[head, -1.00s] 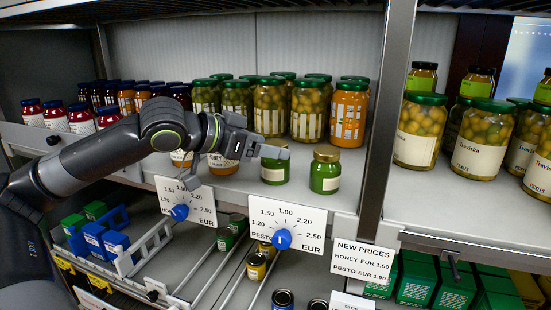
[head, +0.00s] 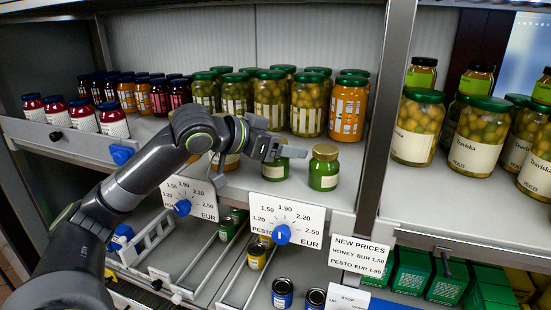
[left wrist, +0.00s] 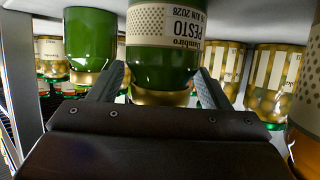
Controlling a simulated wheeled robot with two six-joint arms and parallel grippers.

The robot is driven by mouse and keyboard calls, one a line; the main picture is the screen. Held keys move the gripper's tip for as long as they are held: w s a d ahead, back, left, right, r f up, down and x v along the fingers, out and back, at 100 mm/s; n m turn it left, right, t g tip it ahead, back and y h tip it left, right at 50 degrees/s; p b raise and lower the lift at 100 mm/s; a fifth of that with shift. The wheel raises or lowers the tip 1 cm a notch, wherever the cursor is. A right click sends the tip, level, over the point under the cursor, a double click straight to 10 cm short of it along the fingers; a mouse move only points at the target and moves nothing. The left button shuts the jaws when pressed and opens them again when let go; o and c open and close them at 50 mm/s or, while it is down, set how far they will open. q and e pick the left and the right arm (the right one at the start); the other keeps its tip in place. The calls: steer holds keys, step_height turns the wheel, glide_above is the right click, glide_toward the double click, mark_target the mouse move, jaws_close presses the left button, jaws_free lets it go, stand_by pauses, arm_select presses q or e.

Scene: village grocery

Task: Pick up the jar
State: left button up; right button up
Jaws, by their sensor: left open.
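A green pesto jar (head: 275,168) with a white label stands on the shelf, its upper part partly hidden by my left gripper (head: 278,149). In the left wrist view, which shows things upside down, this pesto jar (left wrist: 163,60) is between the two open fingers of my left gripper (left wrist: 160,75), its gold lid nearest the palm. I cannot tell whether the fingers touch it. A second green jar with a gold lid (head: 323,168) stands just to the right in the head view; it also shows at the left of the left wrist view (left wrist: 90,48). My right gripper is not visible.
Tall olive jars (head: 270,100) and an orange jar (head: 348,108) stand close behind. Honey jars are partly hidden by my arm. A dial price card (head: 287,220) hangs on the shelf front. A metal upright (head: 384,110) stands to the right, with more olive jars beyond it.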

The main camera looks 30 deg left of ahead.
arm_select(q)
steer(key=c, duration=1.4)
steer(key=shift+r, duration=0.1)
